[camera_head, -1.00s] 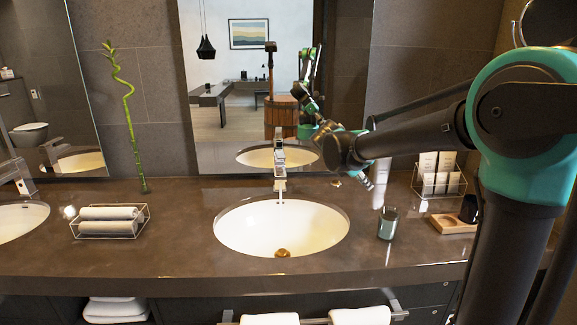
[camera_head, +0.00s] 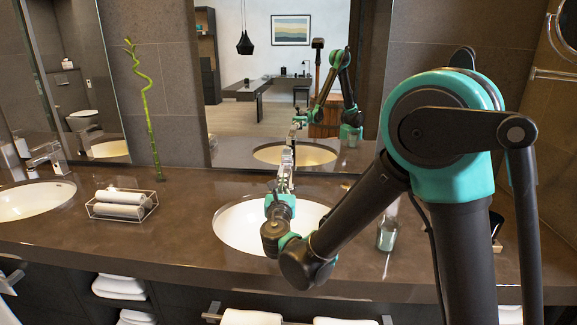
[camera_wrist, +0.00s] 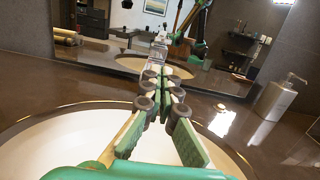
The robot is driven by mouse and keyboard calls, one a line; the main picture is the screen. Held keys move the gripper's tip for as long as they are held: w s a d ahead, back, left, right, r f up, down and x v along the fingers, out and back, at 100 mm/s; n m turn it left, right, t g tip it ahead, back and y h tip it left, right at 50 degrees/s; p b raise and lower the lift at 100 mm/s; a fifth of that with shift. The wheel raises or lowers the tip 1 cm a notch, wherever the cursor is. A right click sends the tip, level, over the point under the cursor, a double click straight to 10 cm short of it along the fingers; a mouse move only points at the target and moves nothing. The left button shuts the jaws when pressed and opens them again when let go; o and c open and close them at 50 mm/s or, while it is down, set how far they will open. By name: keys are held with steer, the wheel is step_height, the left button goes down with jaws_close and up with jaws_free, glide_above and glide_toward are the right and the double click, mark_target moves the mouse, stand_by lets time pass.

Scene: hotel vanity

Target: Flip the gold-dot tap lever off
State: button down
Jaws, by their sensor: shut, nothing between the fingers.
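A chrome tap (camera_head: 287,157) stands behind the middle basin (camera_head: 232,227), partly hidden by my gripper. In the wrist view, part of the tap (camera_wrist: 158,48) shows just beyond my fingertips. I cannot make out a gold dot on it, nor clearly tell its lever's position. My gripper (camera_head: 285,180) reaches over the basin, pointing at the tap. In the wrist view, my gripper (camera_wrist: 165,75) is shut and empty, with the fingertips close in front of the tap; contact cannot be told. A second chrome tap (camera_head: 46,156) stands at the left basin (camera_head: 30,202).
A wire basket of rolled towels (camera_head: 122,205) sits left of the middle basin. A glass (camera_head: 387,236) stands to the right, partly behind my arm. In the wrist view, a soap dispenser (camera_wrist: 281,97) stands at right. A mirror (camera_head: 225,105) rises behind the counter.

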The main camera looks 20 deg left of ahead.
mark_target(285, 156)
steer(key=x, duration=1)
steer(key=shift+w, duration=0.1)
stand_by(0.4)
steer(key=shift+w+r+g+h, duration=0.15)
steer(key=shift+r+g+h, duration=0.35)
steer(key=shift+r+g, duration=0.85)
steer(key=shift+w+a+r, duration=0.1)
steer(key=shift+w+r, duration=0.1)
steer(key=shift+r, duration=0.7)
